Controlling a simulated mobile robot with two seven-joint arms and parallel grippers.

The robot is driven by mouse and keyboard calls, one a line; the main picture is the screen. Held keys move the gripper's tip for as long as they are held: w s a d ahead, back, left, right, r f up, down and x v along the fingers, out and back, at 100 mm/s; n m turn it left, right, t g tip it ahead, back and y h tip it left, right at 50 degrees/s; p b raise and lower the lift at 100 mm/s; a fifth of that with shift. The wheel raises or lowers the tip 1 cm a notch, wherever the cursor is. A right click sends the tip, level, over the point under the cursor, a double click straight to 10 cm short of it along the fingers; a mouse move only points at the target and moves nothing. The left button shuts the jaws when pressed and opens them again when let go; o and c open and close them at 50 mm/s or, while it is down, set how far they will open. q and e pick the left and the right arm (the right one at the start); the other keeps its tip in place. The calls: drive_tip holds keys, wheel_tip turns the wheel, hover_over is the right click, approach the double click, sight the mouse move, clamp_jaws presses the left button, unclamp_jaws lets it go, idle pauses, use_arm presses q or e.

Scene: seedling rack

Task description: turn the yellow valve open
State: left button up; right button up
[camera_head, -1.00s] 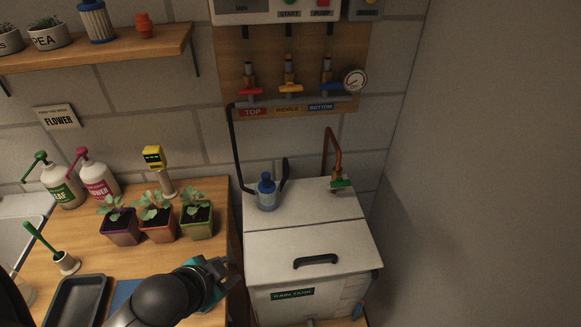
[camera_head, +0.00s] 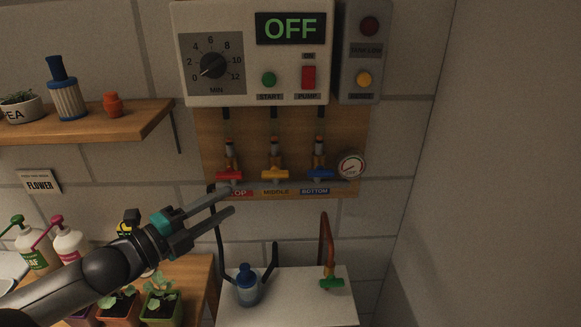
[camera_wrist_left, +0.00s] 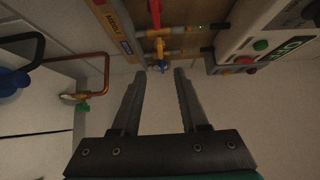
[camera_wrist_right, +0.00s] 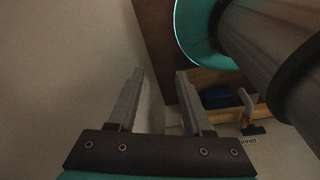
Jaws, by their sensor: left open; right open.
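The yellow valve (camera_head: 275,173) is on the wooden wall board above the MIDDLE label, its handle lying crosswise. It stands between the red valve (camera_head: 229,174) and the blue valve (camera_head: 321,175). My left gripper (camera_head: 232,200) is open and empty, left of and below the yellow valve, its fingers partly over the TOP label. In the left wrist view the yellow valve (camera_wrist_left: 160,46) shows beyond the open fingertips (camera_wrist_left: 159,71), apart from them. My right gripper (camera_wrist_right: 158,74) is open and empty in its own wrist view and out of the head view.
A control box (camera_head: 250,55) reading OFF hangs above the valves. A gauge (camera_head: 351,166) sits right of the blue valve. Potted seedlings (camera_head: 160,303) stand lower left.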

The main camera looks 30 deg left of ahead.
sight(271, 177)
use_arm(q)
drive_tip(key=shift+b+x, duration=0.5)
drive_tip(key=shift+x, duration=6.75)
use_arm(e)
drive_tip(key=shift+g, duration=0.4)
drive_tip(key=shift+s+a+f, duration=0.1)
drive_tip(key=shift+s+f, duration=0.15)
drive_tip(key=shift+s, duration=0.55)
drive_tip(key=shift+s+a+f, duration=0.15)
drive_tip(key=shift+s+f, duration=0.05)
drive_tip(key=shift+s, duration=0.55)
drive_tip(key=shift+s+a+f, duration=0.1)
drive_tip(key=shift+s+f, duration=0.15)
drive_tip(key=shift+s, duration=0.55)
use_arm(q)
drive_tip(key=shift+d, duration=0.15)
clamp_jaws()
